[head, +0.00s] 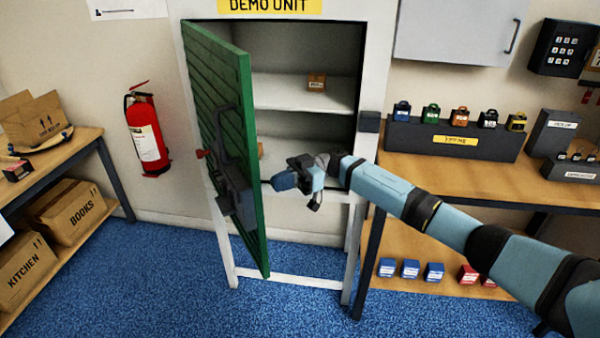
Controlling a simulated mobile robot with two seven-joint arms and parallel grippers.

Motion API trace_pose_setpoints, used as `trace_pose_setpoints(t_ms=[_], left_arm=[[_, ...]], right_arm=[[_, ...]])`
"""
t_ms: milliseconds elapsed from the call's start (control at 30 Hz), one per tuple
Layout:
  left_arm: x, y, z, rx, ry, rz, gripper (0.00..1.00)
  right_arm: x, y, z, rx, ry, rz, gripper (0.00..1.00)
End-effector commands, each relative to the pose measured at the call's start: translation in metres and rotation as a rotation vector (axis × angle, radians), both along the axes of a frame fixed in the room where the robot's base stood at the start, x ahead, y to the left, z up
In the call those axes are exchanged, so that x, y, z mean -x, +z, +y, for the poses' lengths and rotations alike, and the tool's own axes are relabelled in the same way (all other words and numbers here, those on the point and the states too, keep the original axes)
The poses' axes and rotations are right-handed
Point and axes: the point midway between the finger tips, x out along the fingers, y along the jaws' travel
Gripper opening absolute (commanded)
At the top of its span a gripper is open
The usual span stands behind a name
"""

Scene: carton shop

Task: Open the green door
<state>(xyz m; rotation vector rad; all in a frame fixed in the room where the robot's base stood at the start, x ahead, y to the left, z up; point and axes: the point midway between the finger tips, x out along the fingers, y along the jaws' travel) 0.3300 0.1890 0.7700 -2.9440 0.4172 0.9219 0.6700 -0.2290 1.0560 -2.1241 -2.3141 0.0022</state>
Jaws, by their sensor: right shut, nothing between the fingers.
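The green door (252,170) of the white demo unit (375,60) stands ajar in the head view, swung outward on its left side. It has slats, a dark handle (222,125), a grey lock box (237,196) and a small red knob (202,153). My right gripper (285,181) is shut and empty, just right of the door's free edge, in front of the unit's opening. Whether it touches the door I cannot tell. My left gripper is not in view.
Inside the unit a small carton (317,82) sits on a white shelf (290,93). A fire extinguisher (146,133) hangs on the wall to the left. A wooden bench (450,180) with padlocks stands right, a shelf with cartons (72,213) left. Blue floor (160,290) is clear in front.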

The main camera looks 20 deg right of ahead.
Motion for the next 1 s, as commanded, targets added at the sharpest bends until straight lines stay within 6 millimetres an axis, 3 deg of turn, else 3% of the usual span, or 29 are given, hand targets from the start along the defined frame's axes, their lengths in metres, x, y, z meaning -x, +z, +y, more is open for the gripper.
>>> trace_pose_setpoints(t_ms=[100, 267, 767, 867, 1000], left_arm=[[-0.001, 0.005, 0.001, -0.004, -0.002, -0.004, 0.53], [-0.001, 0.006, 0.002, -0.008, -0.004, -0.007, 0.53], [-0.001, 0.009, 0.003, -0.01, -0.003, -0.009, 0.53], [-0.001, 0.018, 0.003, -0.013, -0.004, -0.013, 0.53], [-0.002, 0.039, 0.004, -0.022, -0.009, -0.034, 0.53]], right_arm=[[0.002, 0.001, 0.019, -0.002, 0.001, 0.0, 0.0], [0.003, 0.001, 0.032, -0.002, 0.0, -0.001, 0.0], [0.004, 0.001, 0.039, -0.001, -0.007, 0.0, 0.0], [0.005, 0.004, 0.05, -0.001, -0.026, 0.001, 0.0], [0.009, 0.008, 0.081, -0.003, -0.082, 0.002, 0.0]])
